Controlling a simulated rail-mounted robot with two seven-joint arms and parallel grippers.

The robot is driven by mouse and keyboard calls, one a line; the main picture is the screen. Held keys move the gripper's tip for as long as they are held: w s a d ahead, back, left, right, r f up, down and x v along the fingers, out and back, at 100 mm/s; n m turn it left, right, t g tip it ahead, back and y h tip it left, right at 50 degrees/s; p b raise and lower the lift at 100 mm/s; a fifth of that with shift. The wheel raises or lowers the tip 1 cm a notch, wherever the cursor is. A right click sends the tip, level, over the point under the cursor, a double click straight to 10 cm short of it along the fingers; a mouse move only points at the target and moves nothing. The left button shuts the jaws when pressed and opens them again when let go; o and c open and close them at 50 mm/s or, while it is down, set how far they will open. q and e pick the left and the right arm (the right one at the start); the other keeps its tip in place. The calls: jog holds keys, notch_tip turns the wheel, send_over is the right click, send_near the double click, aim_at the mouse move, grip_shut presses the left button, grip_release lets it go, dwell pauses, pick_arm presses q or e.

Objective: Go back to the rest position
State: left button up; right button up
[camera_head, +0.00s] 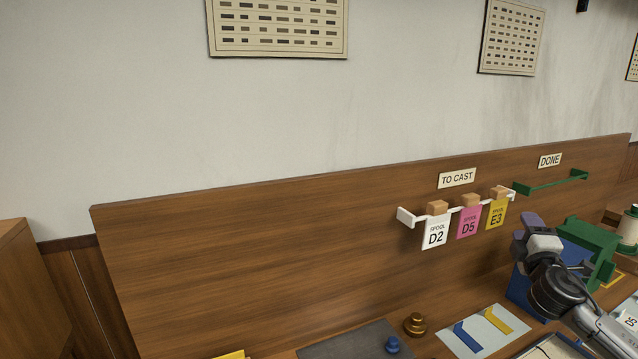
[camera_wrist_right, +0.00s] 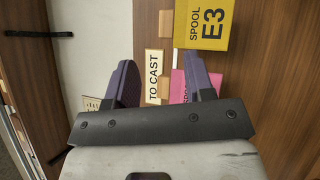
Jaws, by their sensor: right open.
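My right gripper (camera_head: 525,232) is at the right of the head view, in front of the wooden back board. Its purple fingers are apart. In the right wrist view the open fingers (camera_wrist_right: 160,68) have nothing gripped between them. The yellow E3 card (camera_head: 496,214) hangs on the white TO CAST rail (camera_head: 406,217), left of the gripper. The pink D5 card (camera_head: 468,222) and white D2 card (camera_head: 435,233) hang beside it. The wrist view shows the yellow card (camera_wrist_right: 214,24) beyond the fingers and part of the pink card (camera_wrist_right: 178,88). My left gripper is not in view.
The green DONE rail (camera_head: 550,184) shows no cards. A blue block-like stand (camera_head: 520,290) and a green device (camera_head: 592,245) stand close around my right arm. A brass weight (camera_head: 415,324) and a blue knob (camera_head: 392,345) are on the bench. The board's left part is clear.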

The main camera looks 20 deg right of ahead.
jog(key=s+a+f+m+g+y+p, duration=0.2)
jog(key=s+a+m+g+p, duration=0.15)
jog(key=a+p, duration=0.4)
jog(key=s+a+f+m+g+y+p, duration=0.2)
jog(key=s+a+p, duration=0.3)
jog(key=a, duration=0.6)
jog(key=s+a+f+m+g+y+p, duration=0.2)
jog(key=s+a+g+p, duration=0.15)
jog(key=a+p, duration=0.45)
jog(key=s+a+r+g+y+p, duration=0.1)
jog(key=s+a+r+p, duration=0.1)
jog(key=s+a+p, duration=0.3)
jog(key=s+a+r+m+g+y+p, duration=0.1)
jog(key=s+a+p, duration=0.4)
jog(key=s+p, duration=0.5)
jog(key=s+a+r+m+g+y+p, duration=0.1)
jog(key=s+a+r+g+y+p, duration=0.2)
jog(key=s+p, duration=0.5)
jog(key=shift+s+a+r, duration=0.7)
jog(key=shift+s+a, duration=0.25)
jog(key=shift+a, duration=0.15)
jog(key=shift+m, duration=0.25)
